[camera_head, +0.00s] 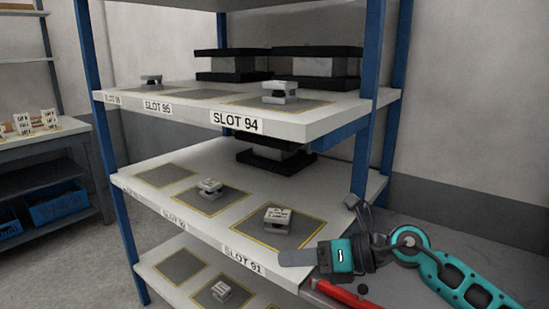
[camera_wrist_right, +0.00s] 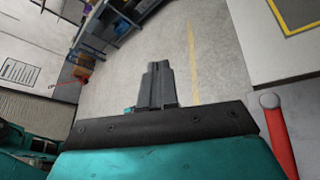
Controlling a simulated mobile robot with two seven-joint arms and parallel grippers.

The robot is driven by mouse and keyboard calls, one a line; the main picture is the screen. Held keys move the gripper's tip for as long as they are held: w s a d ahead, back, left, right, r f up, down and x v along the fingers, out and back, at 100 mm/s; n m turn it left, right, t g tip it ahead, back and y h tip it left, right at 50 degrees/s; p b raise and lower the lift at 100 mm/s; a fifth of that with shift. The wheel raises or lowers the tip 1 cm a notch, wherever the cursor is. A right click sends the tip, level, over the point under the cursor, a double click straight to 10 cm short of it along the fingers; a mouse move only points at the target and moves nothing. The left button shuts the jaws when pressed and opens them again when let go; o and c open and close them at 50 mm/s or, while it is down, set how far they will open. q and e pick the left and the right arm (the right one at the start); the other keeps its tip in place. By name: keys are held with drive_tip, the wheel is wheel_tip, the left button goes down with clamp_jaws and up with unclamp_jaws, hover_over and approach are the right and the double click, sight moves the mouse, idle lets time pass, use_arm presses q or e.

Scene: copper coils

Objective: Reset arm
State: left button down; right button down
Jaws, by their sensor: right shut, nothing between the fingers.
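My right gripper (camera_head: 297,257) is at the lower right of the head view, in front of the middle shelf's front right end. It also shows in the right wrist view (camera_wrist_right: 158,72), where its fingers are together with nothing between them. Its teal and black arm comes in from the right. A small metal coil piece (camera_head: 278,219) lies on the yellow-edged pad at SLOT 91, just behind the gripper and apart from it. Another piece (camera_head: 210,187) lies on the pad to its left. My left gripper is not in view.
A rack with blue posts (camera_head: 110,160) and several white shelves stands ahead. Its upper shelf (camera_head: 290,128) holds small pieces and black-flanged coils (camera_head: 318,67). A red bar (camera_head: 345,298) is close below my right gripper. A bench (camera_head: 45,140) stands at the left, with open floor before it.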

use_arm(q)
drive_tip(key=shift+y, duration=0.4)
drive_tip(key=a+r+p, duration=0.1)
drive_tip(key=p, duration=0.1)
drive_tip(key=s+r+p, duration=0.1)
drive_tip(key=p, duration=0.1)
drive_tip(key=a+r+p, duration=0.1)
drive_tip(key=p, duration=0.1)
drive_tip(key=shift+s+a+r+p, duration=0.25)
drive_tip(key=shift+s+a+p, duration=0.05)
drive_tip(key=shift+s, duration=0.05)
use_arm(e)
drive_tip(key=s+d+f+n+t+h, duration=0.3)
drive_tip(key=s+d+f+n+h, duration=0.2)
drive_tip(key=s+f+n, duration=0.5)
drive_tip(key=s+d+f+n+t+h, duration=0.4)
drive_tip(key=s+d+f+n, duration=0.5)
drive_tip(key=n, duration=1.2)
drive_tip(key=f+h, duration=0.1)
drive_tip(key=h, duration=0.1)
drive_tip(key=shift+s+h, duration=0.3)
drive_tip(key=shift+s, duration=0.1)
drive_tip(key=shift+f, duration=0.1)
